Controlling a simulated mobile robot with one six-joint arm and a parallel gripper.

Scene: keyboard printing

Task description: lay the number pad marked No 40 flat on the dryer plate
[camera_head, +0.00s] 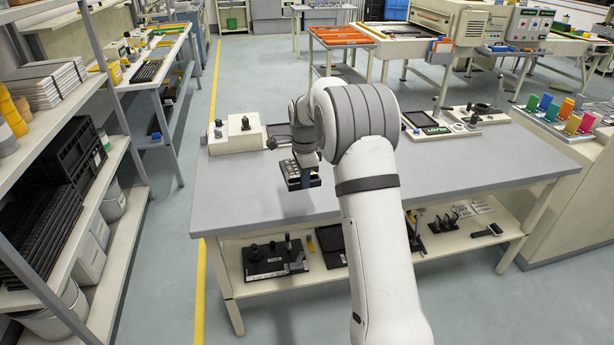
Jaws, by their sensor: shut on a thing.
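A small dark number pad (293,172) with rows of keys hangs at the end of my arm, tilted, in front of the grey bench top. The marking No 40 is too small to read. I cannot tell for sure which thing is the dryer plate. A dark flat panel in a pale frame (436,129) lies on the bench to the right of my arm.
The grey bench (240,200) has bare room left of my arm and along its right front. A cream box unit (236,135) stands at its back left. A lower shelf (330,283) carries dark tools. Shelving (125,190) stands at the left.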

